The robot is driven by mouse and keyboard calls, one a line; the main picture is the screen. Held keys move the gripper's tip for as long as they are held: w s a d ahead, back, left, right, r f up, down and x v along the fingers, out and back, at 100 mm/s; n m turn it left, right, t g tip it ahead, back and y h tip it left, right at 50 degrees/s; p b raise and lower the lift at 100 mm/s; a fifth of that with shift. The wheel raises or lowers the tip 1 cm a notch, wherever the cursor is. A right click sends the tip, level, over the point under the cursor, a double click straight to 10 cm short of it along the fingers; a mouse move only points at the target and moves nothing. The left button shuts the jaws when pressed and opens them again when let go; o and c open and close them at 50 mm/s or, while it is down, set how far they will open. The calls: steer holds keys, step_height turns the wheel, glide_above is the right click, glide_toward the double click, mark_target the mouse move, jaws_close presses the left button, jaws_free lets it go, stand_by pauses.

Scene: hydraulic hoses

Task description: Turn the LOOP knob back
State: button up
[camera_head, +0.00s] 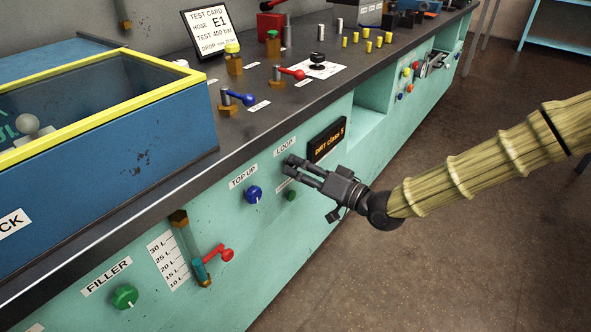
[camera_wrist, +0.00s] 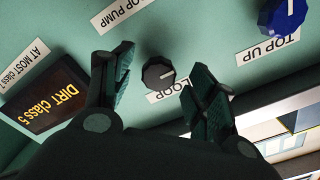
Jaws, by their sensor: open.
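The LOOP knob (camera_wrist: 158,73) is a dark grey round knob with a white pointer line, on the green front panel. In the wrist view it sits between the tips of my gripper (camera_wrist: 155,80), with a gap on both sides. The LOOP label (camera_wrist: 168,92) is partly covered by a finger. My gripper (camera_head: 292,168) is open and close to the panel in the head view, just below the LOOP label (camera_head: 285,146). I cannot tell how far the fingertips are from the panel.
The blue TOP UP knob (camera_head: 253,194) is left of my gripper and also shows in the wrist view (camera_wrist: 282,16). The "DIRT class 5" display (camera_head: 327,140) is close on the right. A small green knob (camera_head: 291,195) is below. The bench edge (camera_head: 237,146) overhangs above.

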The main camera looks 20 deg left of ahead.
steer(key=shift+x, duration=0.85)
steer(key=c, duration=1)
steer(key=shift+c, duration=0.2)
